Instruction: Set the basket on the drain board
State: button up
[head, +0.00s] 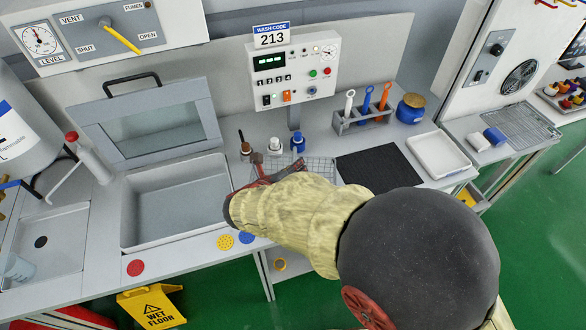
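My gripper (262,172), with dark red and black fingers, is over the counter just right of the sink. My sleeved arm hides much of it, so its opening and any hold do not show clearly. A wire mesh piece (322,163), which looks like the basket, lies behind and beside the gripper, partly hidden by my arm. I cannot tell whether they touch. A black ribbed mat (378,165), possibly the drain board, lies on the counter right of the mesh, with no object on its visible part.
The open sink (180,200) is at left, its glazed lid (150,122) raised behind. Small bottles (274,146) stand behind the gripper. A tool rack (362,122), blue jar (410,108) and white tray (438,155) surround the mat. Another wire rack (517,125) is far right.

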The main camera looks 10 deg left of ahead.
jog(key=shift+r, duration=0.15)
jog(key=p+v, duration=0.3)
jog(key=v, duration=0.9)
jog(key=d+r+m+g+h, duration=0.1)
jog(key=d+r+m+g, duration=0.2)
jog(key=d+m, duration=0.7)
jog(key=d+r+m+g+h, duration=0.1)
jog(key=d+r+m+g, duration=0.2)
jog(key=d+m, duration=0.75)
jog(key=s+d+r+m+y, duration=0.4)
jog(key=s+d+r+m, duration=0.3)
jog(key=s+d+m, duration=0.5)
jog(key=d+m, duration=0.1)
jog(key=m, duration=0.7)
jog(key=shift+s+y, duration=0.2)
jog(key=shift+y, duration=0.1)
jog(key=shift+d+r, duration=0.1)
